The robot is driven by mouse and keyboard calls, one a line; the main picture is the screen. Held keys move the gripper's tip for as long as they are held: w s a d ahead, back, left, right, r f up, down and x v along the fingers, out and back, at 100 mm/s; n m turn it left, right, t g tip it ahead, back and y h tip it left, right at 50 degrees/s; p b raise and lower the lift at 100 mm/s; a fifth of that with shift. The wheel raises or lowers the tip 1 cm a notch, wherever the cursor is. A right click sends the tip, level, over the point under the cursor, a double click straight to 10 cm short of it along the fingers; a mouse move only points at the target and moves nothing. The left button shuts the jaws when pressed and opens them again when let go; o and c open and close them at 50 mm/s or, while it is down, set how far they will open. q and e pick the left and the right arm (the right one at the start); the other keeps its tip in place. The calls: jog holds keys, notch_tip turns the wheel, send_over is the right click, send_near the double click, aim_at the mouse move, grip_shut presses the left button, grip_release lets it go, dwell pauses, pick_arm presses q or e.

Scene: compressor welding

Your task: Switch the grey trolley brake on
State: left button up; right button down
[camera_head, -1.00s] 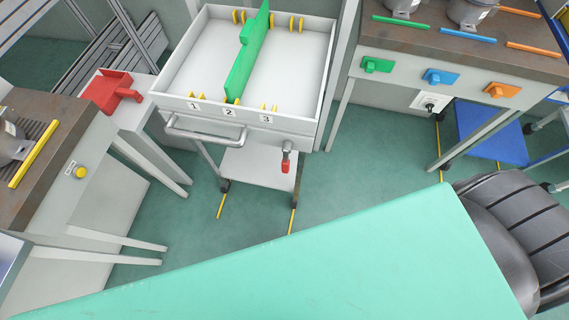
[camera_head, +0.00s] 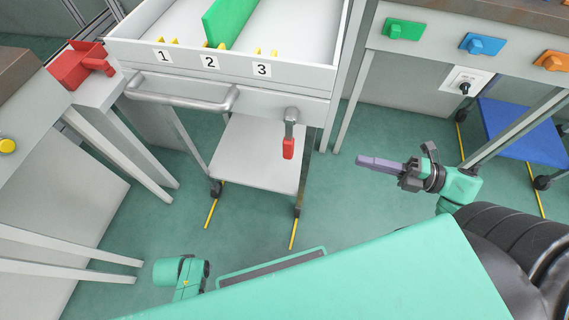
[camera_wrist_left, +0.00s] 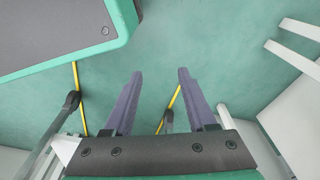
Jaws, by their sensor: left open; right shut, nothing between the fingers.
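The grey trolley (camera_head: 206,66) stands ahead of me, with a tray on top, a horizontal push handle (camera_head: 180,100) and a lower shelf (camera_head: 262,150). A lever with a red grip (camera_head: 289,148), which looks like the brake, hangs down at the front right below number 3. My right gripper (camera_head: 362,161) is shut and empty, to the right of the lever and apart from it. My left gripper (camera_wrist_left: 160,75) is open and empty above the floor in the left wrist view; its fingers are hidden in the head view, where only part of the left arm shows.
A red fixture (camera_head: 78,66) sits on a white stand at the left. A bench with green (camera_head: 403,30), blue (camera_head: 482,44) and orange switches is at the right, above a blue platform (camera_head: 515,130). Yellow floor strips (camera_head: 293,234) run by the trolley's wheels. Green floor lies open between.

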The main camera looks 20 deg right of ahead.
jog(key=n, duration=0.1)
jog(key=b, duration=0.2)
send_near(293, 149)
jog(key=shift+g+y, duration=0.3)
jog(key=w+a, duration=0.2)
jog(key=w+a+f, duration=0.1)
jog(key=w+a, duration=0.1)
jog(key=shift+a+f, duration=0.2)
jog(key=shift+f, duration=0.05)
jog(key=shift+w+a, duration=0.2)
jog(key=shift+a, duration=0.3)
pick_arm(q)
jog(key=r, duration=0.1)
jog(key=w+d+r, duration=0.1)
jog(key=r, duration=0.1)
jog(key=w+r, duration=0.1)
jog(key=shift+w+d+r, duration=0.2)
jog(key=shift+d+r, duration=0.05)
jog(key=shift+r, duration=0.15)
